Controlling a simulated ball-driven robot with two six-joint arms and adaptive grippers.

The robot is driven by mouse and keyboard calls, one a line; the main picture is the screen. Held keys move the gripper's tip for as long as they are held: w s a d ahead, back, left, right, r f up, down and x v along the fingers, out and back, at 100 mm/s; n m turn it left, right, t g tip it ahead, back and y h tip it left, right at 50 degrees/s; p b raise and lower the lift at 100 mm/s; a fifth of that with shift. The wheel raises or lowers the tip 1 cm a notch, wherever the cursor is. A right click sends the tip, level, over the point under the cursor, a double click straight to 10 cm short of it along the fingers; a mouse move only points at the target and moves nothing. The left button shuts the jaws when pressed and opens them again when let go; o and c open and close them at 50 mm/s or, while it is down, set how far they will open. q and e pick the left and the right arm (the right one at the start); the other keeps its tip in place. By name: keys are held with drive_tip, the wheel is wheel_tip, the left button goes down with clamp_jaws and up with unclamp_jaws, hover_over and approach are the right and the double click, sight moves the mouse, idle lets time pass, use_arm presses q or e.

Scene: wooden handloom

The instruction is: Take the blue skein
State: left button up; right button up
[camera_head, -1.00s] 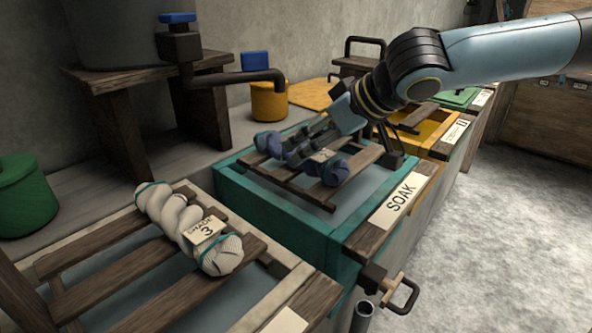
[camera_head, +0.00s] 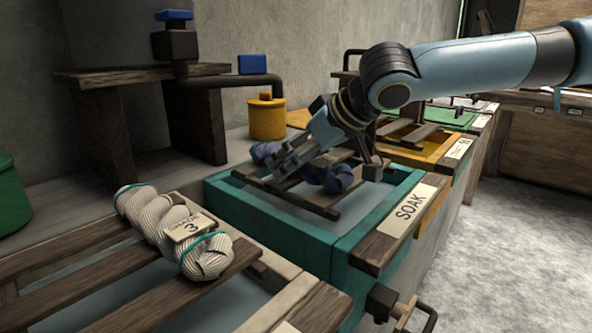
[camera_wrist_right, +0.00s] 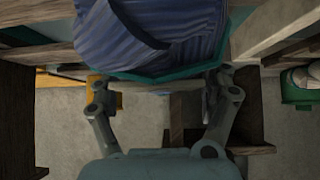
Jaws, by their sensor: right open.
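The blue skein (camera_head: 335,177) lies on the wooden slat rack (camera_head: 310,200) over the teal SOAK vat (camera_head: 265,224). My right gripper (camera_head: 282,170) is open and low over the skein, hiding its middle; the left end still shows beside the fingers. In the right wrist view the blue skein (camera_wrist_right: 150,35), with a teal band along its edge, fills the top middle. There the open fingers of my right gripper (camera_wrist_right: 160,90) stand apart at its near edge. I cannot tell whether they touch it. My left gripper is not in view.
A white skein (camera_head: 170,230) with a tag reading 3 lies on a slatted rack at front left. A yellow vat (camera_head: 432,150) stands beyond the teal one. A tap pipe (camera_head: 235,80) and a yellow pot (camera_head: 267,118) are behind.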

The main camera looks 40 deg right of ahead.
drive_tip(key=shift+c, duration=0.2)
drive_tip(key=c, duration=1.3)
drive_tip(key=shift+r, duration=0.1)
